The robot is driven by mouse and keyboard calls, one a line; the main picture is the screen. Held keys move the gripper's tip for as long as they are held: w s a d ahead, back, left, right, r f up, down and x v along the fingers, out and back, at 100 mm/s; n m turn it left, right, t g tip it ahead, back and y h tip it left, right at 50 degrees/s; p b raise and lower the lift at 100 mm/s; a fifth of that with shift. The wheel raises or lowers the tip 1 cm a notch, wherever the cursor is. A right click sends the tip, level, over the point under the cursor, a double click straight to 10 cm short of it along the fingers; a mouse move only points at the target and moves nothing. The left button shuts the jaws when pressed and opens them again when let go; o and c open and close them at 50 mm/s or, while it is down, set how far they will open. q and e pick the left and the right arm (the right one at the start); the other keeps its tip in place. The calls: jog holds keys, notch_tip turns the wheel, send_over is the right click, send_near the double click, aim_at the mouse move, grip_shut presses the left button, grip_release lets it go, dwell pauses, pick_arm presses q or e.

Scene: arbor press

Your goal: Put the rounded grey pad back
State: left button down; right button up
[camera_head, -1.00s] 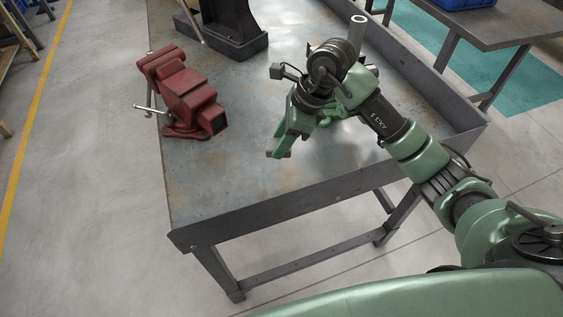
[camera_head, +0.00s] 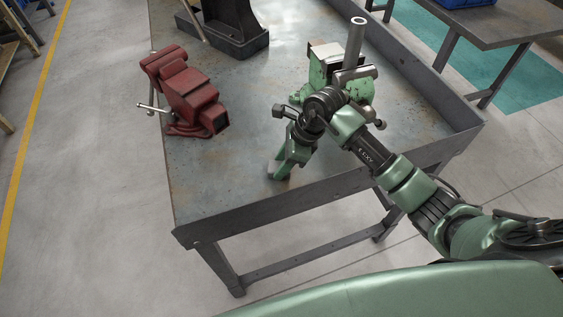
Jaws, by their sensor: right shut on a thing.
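My right gripper (camera_head: 281,172) points down over the near part of the workbench, left of the green press. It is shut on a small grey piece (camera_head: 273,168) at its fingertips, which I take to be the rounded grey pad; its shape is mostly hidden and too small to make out. The green arbor press (camera_head: 361,88) stands on the bench behind my right wrist, with a grey metal column (camera_head: 356,42) rising from it. My right arm hides its lower front part. My left gripper is not in view.
A red vise (camera_head: 192,98) stands at the bench's left edge. A dark machine base (camera_head: 236,38) stands at the back. The grey workbench (camera_head: 215,180) has raised rims at the front and right. Bare bench lies between vise and gripper. Another table (camera_head: 510,28) stands at upper right.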

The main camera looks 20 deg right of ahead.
jog(key=o, duration=1.2)
jog(key=shift+f, duration=0.1)
jog(key=b+v, duration=0.2)
jog(key=v, duration=1)
